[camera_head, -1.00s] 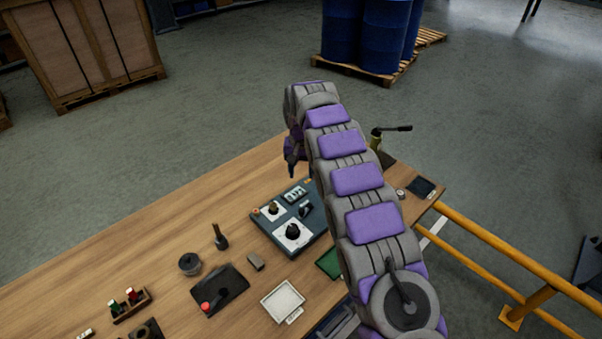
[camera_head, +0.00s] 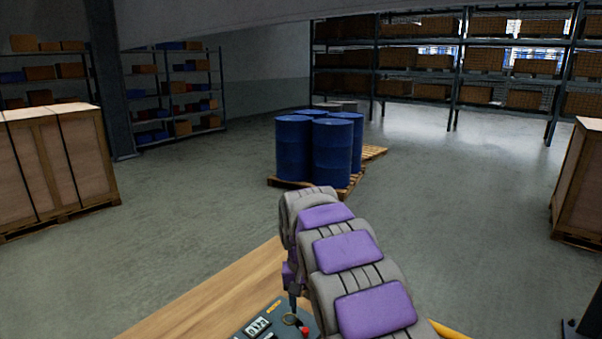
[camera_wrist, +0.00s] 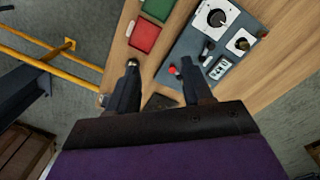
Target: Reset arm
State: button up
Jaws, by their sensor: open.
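My arm (camera_head: 348,250) reaches out over the wooden table (camera_head: 215,300) in the head view, in grey and purple segments. In the wrist view my gripper (camera_wrist: 160,65) has its two dark fingers spread apart with nothing between them. It points down over the table, between a red tray and the control panel (camera_wrist: 205,58). The panel also shows at the bottom of the head view (camera_head: 275,322). In the head view the fingers are mostly hidden behind the arm.
A red tray (camera_wrist: 145,37) and a green tray (camera_wrist: 157,8) lie beside the panel. Yellow rails (camera_wrist: 50,62) run past the table's edge. Blue drums (camera_head: 332,150) stand on a pallet beyond the table. Crates (camera_head: 50,165) and shelves stand farther off, with open floor between.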

jog(key=s+d+r+b, duration=0.1)
jog(key=s+d+r, duration=0.1)
jog(key=s+d, duration=0.5)
jog(key=s+d+r, duration=0.2)
jog(key=s+d, duration=0.1)
jog(key=s, duration=0.8)
jog(key=s+d+f, duration=0.1)
jog(key=s+f, duration=0.2)
jog(key=s, duration=0.8)
jog(key=s+d+f+g+b, duration=0.1)
jog(key=s+d+f, duration=0.1)
jog(key=s, duration=1)
jog(key=shift+s+f+y, duration=0.25)
jog(key=shift+f+y, duration=0.15)
jog(key=shift+f, duration=0.1)
